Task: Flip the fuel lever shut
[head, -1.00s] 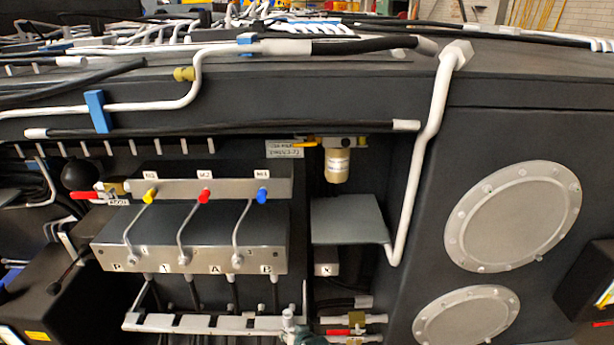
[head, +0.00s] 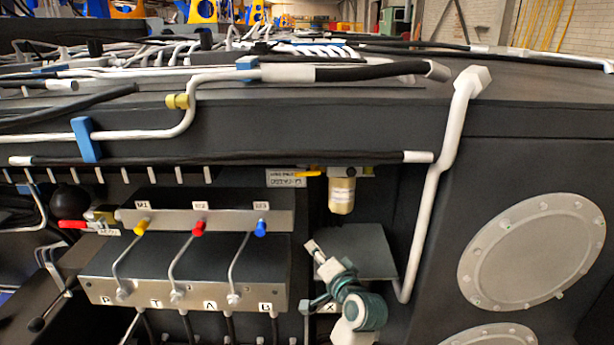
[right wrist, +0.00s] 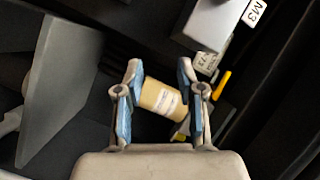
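A small yellow lever (head: 308,174) lies roughly level, pointing left from the top of the fuel filter. The filter has a pale amber bowl (head: 341,195) under the dark ledge. In the right wrist view the yellow lever (right wrist: 223,84) is to the right of the bowl (right wrist: 161,98), near a white label. My right gripper (head: 312,276) is below and a little left of the filter, in front of the grey plate. Its fingers are apart and empty; in the wrist view the gripper (right wrist: 160,78) frames the bowl between its blue-padded fingers, without visible contact. My left gripper is not in view.
A grey plate (head: 360,250) juts out below the filter. A valve block (head: 180,280) with yellow, red and blue knobs stands left. A white pipe (head: 432,205) runs down on the right. A red-handled valve (head: 75,224) is at far left.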

